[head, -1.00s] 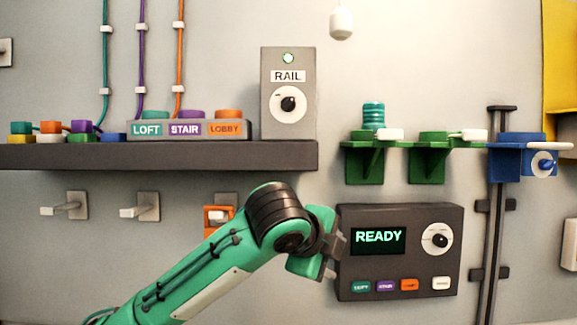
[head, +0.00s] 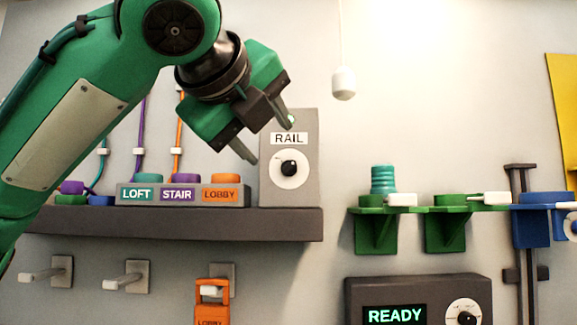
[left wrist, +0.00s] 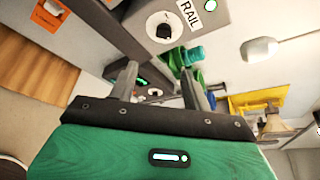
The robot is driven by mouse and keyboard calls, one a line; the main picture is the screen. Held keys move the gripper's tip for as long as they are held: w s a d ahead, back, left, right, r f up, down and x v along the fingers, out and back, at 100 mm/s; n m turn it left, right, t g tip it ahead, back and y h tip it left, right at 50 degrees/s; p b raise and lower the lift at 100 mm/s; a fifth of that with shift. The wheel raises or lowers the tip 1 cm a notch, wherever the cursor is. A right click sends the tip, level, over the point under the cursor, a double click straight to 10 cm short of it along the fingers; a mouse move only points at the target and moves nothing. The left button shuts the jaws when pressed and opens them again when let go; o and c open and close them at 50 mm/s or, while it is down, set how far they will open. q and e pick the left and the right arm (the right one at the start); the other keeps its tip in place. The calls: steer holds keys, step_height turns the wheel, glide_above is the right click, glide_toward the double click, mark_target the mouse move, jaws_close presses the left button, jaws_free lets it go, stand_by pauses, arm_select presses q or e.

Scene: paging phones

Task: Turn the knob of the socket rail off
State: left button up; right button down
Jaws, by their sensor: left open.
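The socket rail box (head: 302,195) is grey, labelled RAIL, and stands upright at the right end of the dark shelf. Its black knob (head: 289,168) sits on a white round dial. In the left wrist view the knob (left wrist: 163,30) shows beyond the fingers, beside a lit green lamp (left wrist: 183,5). My left gripper (head: 266,135) is open and empty. In the head view it is in front of the box's upper left, covering part of its top edge, with its fingers apart from the knob. My right gripper is not in view.
LOFT, STAIR and LOBBY buttons (head: 178,194) sit on the shelf (head: 180,224) left of the box. Below right is a READY panel (head: 440,287). Green brackets (head: 376,228) hold a teal coil. A white pendant (head: 344,84) hangs right of the box. Wall between is free.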

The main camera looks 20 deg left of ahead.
mark_target(288, 166)
arm_select(q)
steer(key=p+x, duration=0.1)
steer(key=x, duration=0.3)
steer(key=r+x, duration=0.1)
steer(key=x, duration=0.2)
steer(key=a+p+x, duration=0.1)
steer(key=x, duration=0.3)
steer(key=shift+w+d+p, duration=0.1)
steer(key=shift+w+p, duration=0.2)
steer(key=shift+w, duration=0.35)
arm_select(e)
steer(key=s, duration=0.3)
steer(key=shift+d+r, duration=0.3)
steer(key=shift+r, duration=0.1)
arm_select(q)
steer(key=shift+c, duration=0.2)
steer(key=c, duration=1)
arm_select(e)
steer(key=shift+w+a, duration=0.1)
